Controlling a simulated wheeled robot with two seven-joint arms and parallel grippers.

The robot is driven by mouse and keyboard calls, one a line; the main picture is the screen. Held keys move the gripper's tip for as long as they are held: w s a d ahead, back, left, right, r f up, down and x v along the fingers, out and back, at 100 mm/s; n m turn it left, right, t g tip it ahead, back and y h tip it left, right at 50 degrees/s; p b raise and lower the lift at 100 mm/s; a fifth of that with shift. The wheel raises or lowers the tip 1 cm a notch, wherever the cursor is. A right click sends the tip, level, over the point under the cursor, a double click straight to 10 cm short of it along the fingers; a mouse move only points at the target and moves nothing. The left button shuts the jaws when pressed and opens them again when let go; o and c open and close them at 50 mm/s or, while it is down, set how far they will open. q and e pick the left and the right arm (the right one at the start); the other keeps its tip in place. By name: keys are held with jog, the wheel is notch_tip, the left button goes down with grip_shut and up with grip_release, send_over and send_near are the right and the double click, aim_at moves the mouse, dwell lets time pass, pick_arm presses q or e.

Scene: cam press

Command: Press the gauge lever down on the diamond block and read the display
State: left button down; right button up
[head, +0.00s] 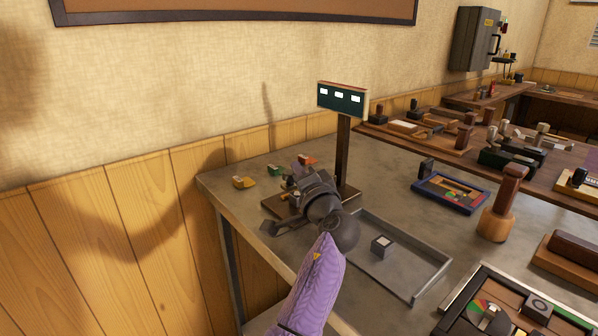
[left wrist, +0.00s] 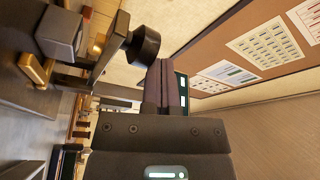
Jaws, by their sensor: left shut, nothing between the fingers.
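The gauge stands at the table's far left corner, on a wooden base (head: 272,207). Its green display (head: 342,98) sits on a post and shows three white fields, too small to read. My left gripper (head: 312,183) is in front of the gauge and hides much of it. In the left wrist view, the shut, empty fingers (left wrist: 165,88) are close beside a round black knob (left wrist: 143,46) on a dark lever arm. I cannot tell whether they touch. The display also shows behind the fingers (left wrist: 182,82). I cannot make out the diamond block. My right gripper is not in view.
Small yellow (head: 244,182), green (head: 275,170) and red (head: 306,160) pieces lie behind the gauge. A shallow grey tray (head: 425,287) holds a small white-topped block (head: 381,243). A blue-framed tray (head: 450,193) and a wooden-handled stamp (head: 503,205) stand to the right.

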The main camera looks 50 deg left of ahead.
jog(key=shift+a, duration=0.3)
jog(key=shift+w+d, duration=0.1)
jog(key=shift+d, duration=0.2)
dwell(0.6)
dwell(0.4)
pick_arm(q)
jog(key=shift+s+d, duration=0.1)
jog(key=shift+d, duration=0.2)
jog(key=p+v, duration=0.1)
jog(key=v, duration=0.7)
jog(key=shift+f, duration=0.1)
jog(key=shift+s+d+f, duration=0.1)
jog(key=shift+s+d, duration=0.15)
jog(key=shift+d, duration=0.4)
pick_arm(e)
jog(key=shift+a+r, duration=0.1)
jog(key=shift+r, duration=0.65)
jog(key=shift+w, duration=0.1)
